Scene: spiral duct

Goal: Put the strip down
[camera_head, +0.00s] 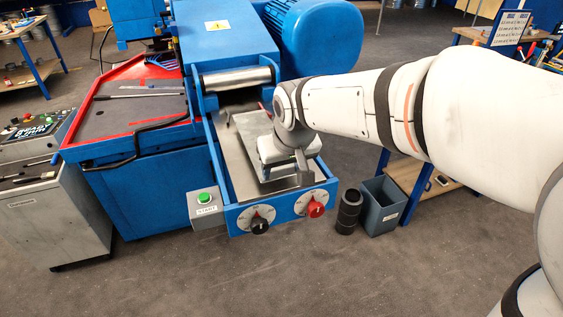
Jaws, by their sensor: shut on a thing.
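A flat grey metal strip (246,140) lies along the open blue tray at the front of the blue machine, its far end towards the roller. My gripper (302,178) reaches in from the right over the near end of the strip and is shut on it. The gripper body hides part of the strip, and the fingertips' contact is hard to see. I cannot tell whether the strip rests on the tray bed or is held just above it.
The blue tray front (283,211) carries a black knob (260,224) and a red knob (315,208). A green start button box (205,206) sits at its left. A red-edged blue bench (130,160) stands left. A grey bin (382,205) and black cylinder (348,211) stand right.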

